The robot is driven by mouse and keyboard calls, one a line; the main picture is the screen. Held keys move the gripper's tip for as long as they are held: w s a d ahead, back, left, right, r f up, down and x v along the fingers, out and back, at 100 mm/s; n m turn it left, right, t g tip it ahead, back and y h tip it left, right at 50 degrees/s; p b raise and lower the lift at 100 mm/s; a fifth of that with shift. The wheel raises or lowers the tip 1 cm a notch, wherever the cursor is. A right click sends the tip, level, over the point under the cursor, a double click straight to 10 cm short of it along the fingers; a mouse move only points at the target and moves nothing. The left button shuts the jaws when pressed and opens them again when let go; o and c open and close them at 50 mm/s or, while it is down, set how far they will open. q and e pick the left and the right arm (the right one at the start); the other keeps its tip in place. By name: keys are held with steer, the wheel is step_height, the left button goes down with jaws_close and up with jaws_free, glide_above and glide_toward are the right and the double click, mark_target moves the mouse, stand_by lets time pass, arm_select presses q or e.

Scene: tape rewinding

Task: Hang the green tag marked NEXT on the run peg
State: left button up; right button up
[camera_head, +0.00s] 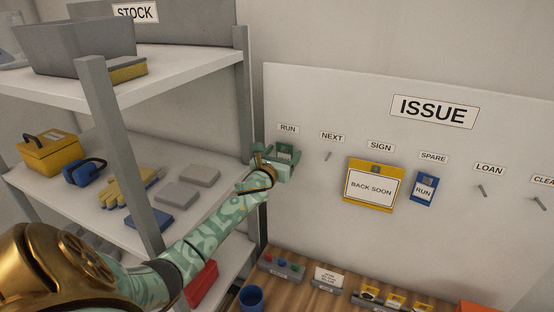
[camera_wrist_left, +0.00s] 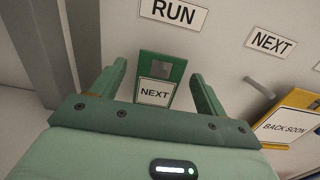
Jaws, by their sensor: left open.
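The green tag marked NEXT (camera_wrist_left: 156,92) is against the white board in the left wrist view, upright just below the RUN label (camera_wrist_left: 174,13). Its dark slot shows near the top, but I cannot make out the run peg itself. My left gripper (camera_head: 278,160) is open at the board under the RUN label (camera_head: 288,128) in the head view. In the left wrist view its fingers stand apart on either side of the tag, with gaps between them and its edges. My right gripper is out of view.
The bare NEXT peg (camera_head: 328,156) is just right of my left gripper. Beyond it hang the yellow BACK SOON sign (camera_head: 374,205) and the blue RUN tag (camera_head: 423,188). A stock shelf (camera_head: 175,68) stands close on the left. A wooden bench (camera_head: 318,300) is below the board.

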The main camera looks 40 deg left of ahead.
arm_select(q)
steer(key=b+v, duration=0.1)
steer(key=v, duration=1.5)
steer(key=shift+s, duration=0.1)
